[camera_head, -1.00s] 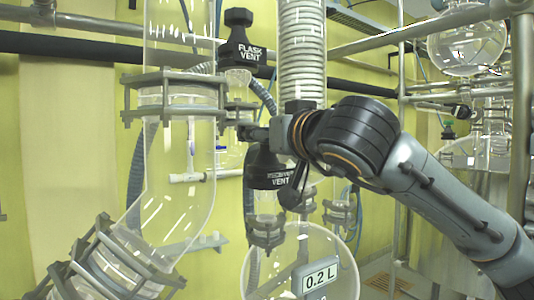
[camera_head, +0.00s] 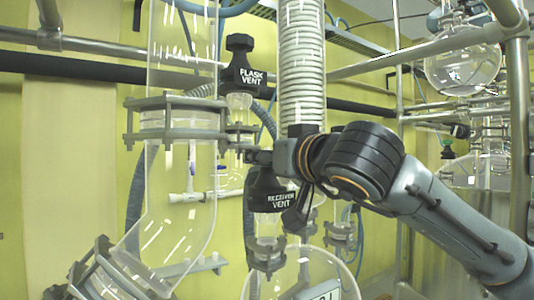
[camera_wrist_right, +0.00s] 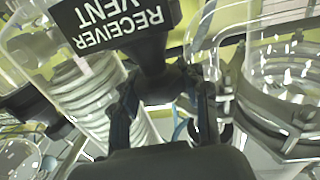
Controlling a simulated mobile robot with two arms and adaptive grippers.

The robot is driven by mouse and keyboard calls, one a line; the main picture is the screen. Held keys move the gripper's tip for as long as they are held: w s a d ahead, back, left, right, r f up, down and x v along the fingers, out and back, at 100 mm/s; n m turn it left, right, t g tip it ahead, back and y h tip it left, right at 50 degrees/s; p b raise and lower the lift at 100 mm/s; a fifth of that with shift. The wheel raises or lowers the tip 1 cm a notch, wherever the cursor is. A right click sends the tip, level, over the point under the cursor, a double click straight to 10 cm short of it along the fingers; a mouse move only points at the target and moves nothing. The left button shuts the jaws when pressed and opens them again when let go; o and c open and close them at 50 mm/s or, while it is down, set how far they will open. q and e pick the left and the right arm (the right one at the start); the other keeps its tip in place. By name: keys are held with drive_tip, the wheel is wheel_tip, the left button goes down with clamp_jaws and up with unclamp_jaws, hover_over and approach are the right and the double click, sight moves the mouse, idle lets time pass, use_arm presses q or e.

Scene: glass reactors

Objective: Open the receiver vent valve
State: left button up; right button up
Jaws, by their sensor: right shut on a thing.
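The receiver vent valve (camera_head: 272,195) is a black valve with white "RECEIVER VENT" lettering, standing upright over a glass neck. My right gripper (camera_head: 256,156) comes in from the right and is at the top of this valve, shut on its black handle. In the right wrist view the lettered valve body (camera_wrist_right: 115,22) appears upside down. There the dark handle (camera_wrist_right: 160,86) lies between the two fingers of my right gripper (camera_wrist_right: 165,105). In the head view the arm and fingers hide most of the handle, so its exact turn is unclear. My left gripper is not in view.
A similar flask vent valve (camera_head: 246,72) stands just above and behind. A wide clear glass pipe (camera_head: 180,190) with a clamped flange is at left, and a coiled condenser (camera_head: 303,70) rises close behind my gripper. A round glass receiver (camera_head: 305,268) sits below. Metal rails cross behind.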

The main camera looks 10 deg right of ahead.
drive_tip(key=n+g+y+p, duration=0.1)
drive_tip(key=n+y+p, duration=0.1)
drive_tip(key=n+g+y+p, duration=0.1)
drive_tip(key=y+p, duration=0.1)
drive_tip(key=y, duration=0.1)
drive_tip(key=shift+w+r+n, duration=0.1)
drive_tip(key=shift+n, duration=0.3)
drive_tip(key=n+g+y+p, duration=0.1)
drive_tip(key=g+y+p, duration=0.1)
drive_tip(key=p, duration=0.1)
drive_tip(key=shift+n+p, duration=0.3)
drive_tip(key=shift+p, duration=0.05)
drive_tip(key=shift+f+n+g+y+p, duration=0.2)
drive_tip(key=shift+n+g+y+p, duration=0.1)
drive_tip(key=shift+y+p, duration=0.3)
drive_tip(key=o, duration=0.9)
drive_tip(key=shift+o, duration=0.2)
drive_tip(key=shift+a, duration=0.1)
